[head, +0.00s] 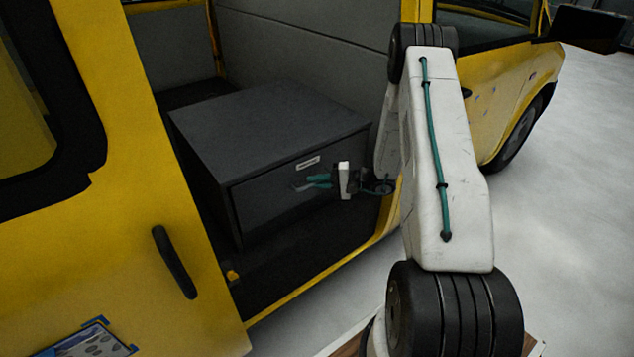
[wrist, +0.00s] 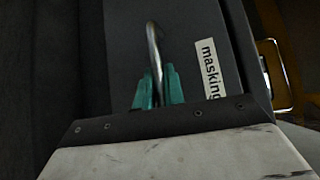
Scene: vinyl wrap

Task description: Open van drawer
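The dark grey drawer (head: 280,197) is the front of a low cabinet inside the yellow van, and it looks closed, flush with the cabinet. Its curved metal handle (head: 302,188) shows in the wrist view (wrist: 154,45), passing between my gripper's teal fingers. My gripper (head: 319,181) reaches the drawer front from the right. In the wrist view my gripper (wrist: 158,85) has its fingers close on both sides of the handle, with hardly any gap. The handle's lower part is hidden between the fingers. A white label (wrist: 208,68) reading "masking" is beside the handle.
The cabinet top (head: 270,125) is bare. The yellow van door (head: 130,200) with a black handle (head: 174,262) stands at the left. The van's door sill (head: 325,268) runs below the cabinet. Pale open floor (head: 575,200) lies at the right.

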